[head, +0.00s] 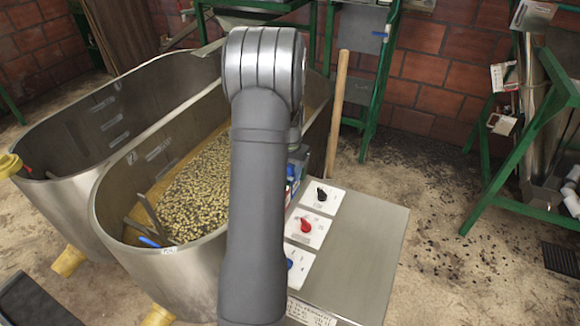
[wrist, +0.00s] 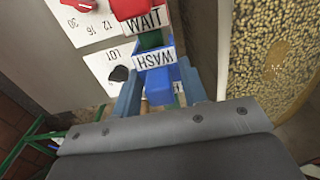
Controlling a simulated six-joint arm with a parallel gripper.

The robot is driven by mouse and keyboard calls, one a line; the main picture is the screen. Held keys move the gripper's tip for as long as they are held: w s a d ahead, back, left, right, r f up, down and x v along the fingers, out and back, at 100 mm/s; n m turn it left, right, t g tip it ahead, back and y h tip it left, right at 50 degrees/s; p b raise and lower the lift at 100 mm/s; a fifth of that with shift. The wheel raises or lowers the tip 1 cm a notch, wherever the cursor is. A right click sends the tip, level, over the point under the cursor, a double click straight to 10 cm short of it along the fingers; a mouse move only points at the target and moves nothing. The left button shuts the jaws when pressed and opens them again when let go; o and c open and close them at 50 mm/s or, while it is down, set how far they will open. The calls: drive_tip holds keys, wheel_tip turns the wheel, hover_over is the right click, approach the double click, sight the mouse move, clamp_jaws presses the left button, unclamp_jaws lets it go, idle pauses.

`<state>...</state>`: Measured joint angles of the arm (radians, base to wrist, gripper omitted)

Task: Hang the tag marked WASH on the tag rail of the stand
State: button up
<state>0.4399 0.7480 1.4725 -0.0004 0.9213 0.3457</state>
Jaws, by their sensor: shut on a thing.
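My gripper is shut on this tag. A red tag with a white label marked WAIT (wrist: 140,10) is just beyond it, with a green piece (wrist: 150,40) between them. In the head view my arm hides the gripper and most of the tags; small blue and red pieces (head: 291,178) show beside the arm. I cannot make out the tag rail.
A steel-topped stand (head: 368,245) carries a black knob (head: 321,194), a red knob (head: 305,225) and a blue knob. Steel tanks (head: 150,275) stand at left, one holding beans (head: 205,185). A wooden handle (head: 338,110) rises behind the stand. Green frames stand at right, with open floor between.

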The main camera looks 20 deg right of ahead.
drive_tip(key=shift+f, duration=0.15)
drive_tip(key=o, duration=1.1)
drive_tip(key=shift+c, duration=0.2)
wheel_tip(320, 180, up, 18)
drive_tip(key=shift+f, duration=0.25)
drive_tip(key=shift+f, duration=0.1)
wheel_tip(320, 180, down, 18)
drive_tip(key=shift+r, duration=0.75)
